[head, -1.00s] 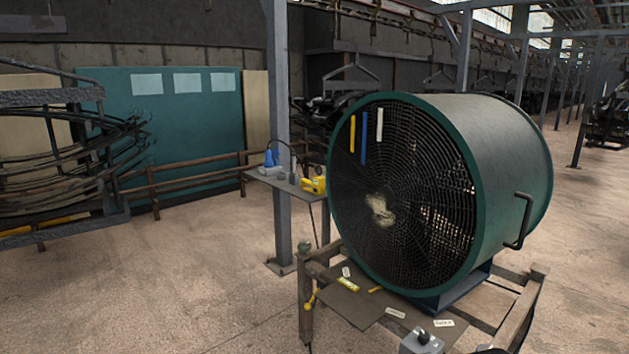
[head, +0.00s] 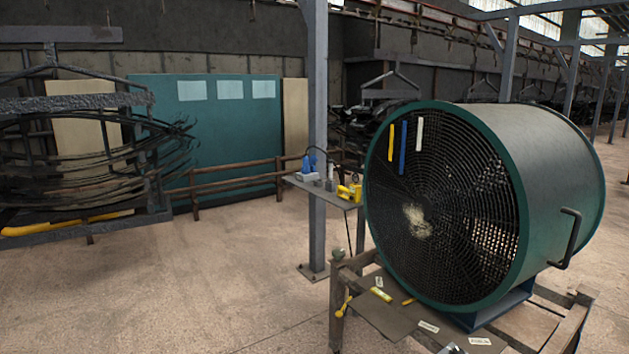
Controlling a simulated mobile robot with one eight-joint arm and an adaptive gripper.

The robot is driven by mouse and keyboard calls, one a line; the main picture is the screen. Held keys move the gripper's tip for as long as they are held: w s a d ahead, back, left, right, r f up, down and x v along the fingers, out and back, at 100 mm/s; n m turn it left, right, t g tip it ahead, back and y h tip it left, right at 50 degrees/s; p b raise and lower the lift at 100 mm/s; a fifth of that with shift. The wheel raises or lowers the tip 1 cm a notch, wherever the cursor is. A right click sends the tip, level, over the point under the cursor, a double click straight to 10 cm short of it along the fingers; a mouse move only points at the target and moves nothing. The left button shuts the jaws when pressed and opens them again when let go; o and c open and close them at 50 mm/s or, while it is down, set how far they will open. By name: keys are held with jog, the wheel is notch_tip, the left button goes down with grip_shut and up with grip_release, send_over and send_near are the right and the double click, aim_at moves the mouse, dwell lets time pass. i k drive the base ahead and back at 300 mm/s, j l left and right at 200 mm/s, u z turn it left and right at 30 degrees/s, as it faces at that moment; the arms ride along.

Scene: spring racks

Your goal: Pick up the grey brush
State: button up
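I cannot pick out a grey brush with certainty in the head view. Small grey objects (head: 318,180) sit on a small shelf table (head: 335,198) beside a post, but they are too small to tell apart. A blue item (head: 308,165) and a yellow item (head: 349,192) are on the same table. My gripper is not in view.
A large green drum fan (head: 445,215) stands on a wooden frame (head: 578,320) at right, with labels and small yellow items on its board (head: 385,312). A grey post (head: 315,120) rises beside the small table. A rack of springs (head: 70,165) stands left. The floor (head: 200,290) at lower left is clear.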

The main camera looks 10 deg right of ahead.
aim_at(330, 162)
jog(key=i+u, duration=0.3)
jog(key=i, duration=3.1)
jog(key=i+z, duration=0.15)
jog(key=i, duration=0.5)
jog(key=i+j+z, duration=0.15)
jog(key=i, duration=0.55)
